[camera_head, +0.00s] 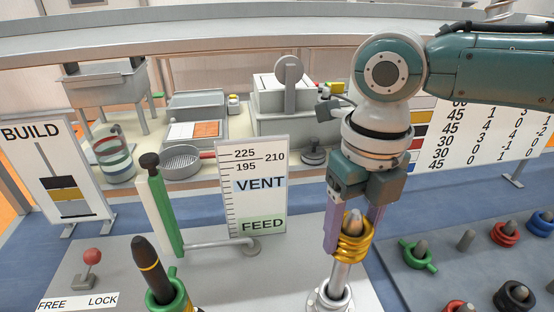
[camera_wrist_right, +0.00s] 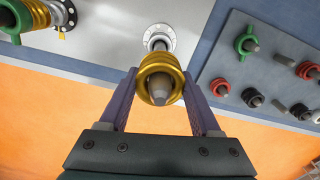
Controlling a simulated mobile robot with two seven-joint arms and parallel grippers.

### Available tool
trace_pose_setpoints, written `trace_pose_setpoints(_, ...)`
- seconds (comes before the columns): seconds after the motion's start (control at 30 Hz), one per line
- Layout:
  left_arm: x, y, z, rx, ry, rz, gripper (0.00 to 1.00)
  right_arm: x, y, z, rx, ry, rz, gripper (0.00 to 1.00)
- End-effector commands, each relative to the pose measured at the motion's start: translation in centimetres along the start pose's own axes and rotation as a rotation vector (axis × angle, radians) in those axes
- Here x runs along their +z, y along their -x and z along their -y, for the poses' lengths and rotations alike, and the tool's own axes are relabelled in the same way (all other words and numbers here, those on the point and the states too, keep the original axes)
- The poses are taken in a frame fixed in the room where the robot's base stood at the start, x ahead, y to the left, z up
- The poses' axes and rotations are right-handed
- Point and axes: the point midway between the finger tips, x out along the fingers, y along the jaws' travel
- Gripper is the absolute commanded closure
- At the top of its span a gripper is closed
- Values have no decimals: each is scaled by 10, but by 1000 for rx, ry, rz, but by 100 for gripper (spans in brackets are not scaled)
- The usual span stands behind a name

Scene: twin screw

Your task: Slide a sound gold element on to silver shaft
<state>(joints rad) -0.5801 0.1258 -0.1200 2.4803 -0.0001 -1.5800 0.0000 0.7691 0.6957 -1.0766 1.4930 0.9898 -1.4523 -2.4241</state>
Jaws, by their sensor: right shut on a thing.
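My right gripper (camera_head: 353,226) is shut on a gold coiled element (camera_head: 352,250), with one purple finger on each side. The gold element is around the upper part of the upright silver shaft (camera_head: 340,277). The shaft's pointed tip (camera_head: 355,214) shows above the ring, and bare shaft shows below it down to a round base flange (camera_head: 328,301). In the right wrist view the gold element (camera_wrist_right: 160,72) sits between the fingers, with the grey tip (camera_wrist_right: 160,94) poking through it. Whether the element is sound I cannot tell. My left gripper is not in view.
A black shaft (camera_head: 147,256) with a gold band and a green element (camera_head: 168,295) stands to the left. A green-and-white post (camera_head: 161,205) and the VENT/FEED gauge board (camera_head: 256,183) stand behind. The right-hand tray (camera_head: 440,285) holds several coloured elements on pegs.

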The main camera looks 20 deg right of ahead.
Motion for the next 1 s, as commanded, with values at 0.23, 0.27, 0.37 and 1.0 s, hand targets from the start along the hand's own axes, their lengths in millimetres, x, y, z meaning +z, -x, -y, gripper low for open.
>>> trace_pose_setpoints(0.23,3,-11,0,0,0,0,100,0,-14,0,0,0,1,100)
trace_pose_setpoints(0.27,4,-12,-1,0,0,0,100,0,-16,0,0,0,1,100)
trace_pose_setpoints(0.37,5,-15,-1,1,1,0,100,0,-21,0,0,0,1,100)
trace_pose_setpoints(1.0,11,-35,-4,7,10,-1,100,0,-49,0,0,0,1,32)
